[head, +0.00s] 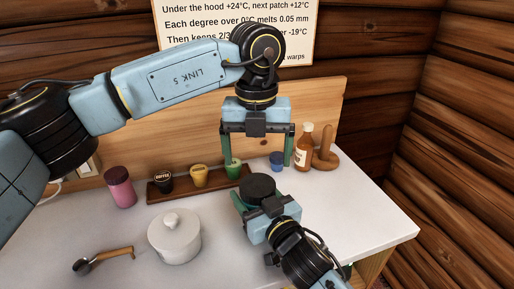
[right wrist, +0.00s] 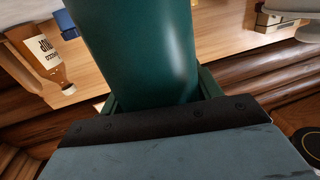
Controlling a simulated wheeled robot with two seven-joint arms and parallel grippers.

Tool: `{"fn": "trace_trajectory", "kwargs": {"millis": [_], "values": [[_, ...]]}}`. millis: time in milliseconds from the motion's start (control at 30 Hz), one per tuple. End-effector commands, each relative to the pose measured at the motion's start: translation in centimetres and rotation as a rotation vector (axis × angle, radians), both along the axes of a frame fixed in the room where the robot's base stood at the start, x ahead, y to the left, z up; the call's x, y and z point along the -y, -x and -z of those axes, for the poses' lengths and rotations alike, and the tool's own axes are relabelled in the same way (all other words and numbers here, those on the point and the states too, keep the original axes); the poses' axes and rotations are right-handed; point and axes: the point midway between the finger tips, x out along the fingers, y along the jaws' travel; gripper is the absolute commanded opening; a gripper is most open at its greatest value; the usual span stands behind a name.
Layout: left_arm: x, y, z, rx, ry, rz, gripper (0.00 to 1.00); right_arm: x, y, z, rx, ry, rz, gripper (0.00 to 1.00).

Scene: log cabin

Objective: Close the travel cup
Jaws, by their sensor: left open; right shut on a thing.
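The travel cup is a dark green cylinder (right wrist: 140,50), large in the right wrist view. In the head view its dark round top (head: 258,187) faces up; I cannot tell whether this is a seated lid or the open mouth. My right gripper (head: 257,201) is shut on the cup's body and hides much of it; its fingers flank the cup in the right wrist view (right wrist: 160,98). My left gripper (head: 257,160) is open and points down above and behind the cup, with nothing seen between its fingers.
A wooden tray (head: 185,190) with small jars stands behind, with a pink cup (head: 119,187) to its left. A blue jar (head: 277,161), an amber bottle (head: 304,148) and a wooden stand (head: 325,150) stand right. A white lidded pot (head: 174,238) and a scoop (head: 100,260) are front left.

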Motion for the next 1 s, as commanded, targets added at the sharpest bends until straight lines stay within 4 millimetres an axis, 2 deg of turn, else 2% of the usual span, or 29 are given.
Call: {"fn": "trace_trajectory", "kwargs": {"millis": [200, 400, 600, 1000], "values": [[0.01, -0.09, -0.34, -0.008, -0.005, -0.401, 0.91, -0.03, -0.01, -0.18, 0.003, -0.002, -0.001, 0.0], [-0.04, -0.15, -0.54, -0.013, -0.011, -0.654, 0.91, -0.03, -0.01, -0.18, 0.003, -0.002, -0.001, 0.0], [-0.05, -0.17, -0.62, -0.015, -0.012, -0.751, 0.91, -0.03, -0.01, -0.18, 0.003, -0.002, -0.001, 0.0], [-0.06, -0.16, -0.28, -0.016, -0.013, -0.755, 0.91, -0.02, -0.01, -0.18, 0.003, -0.002, -0.001, 0.0]]}}
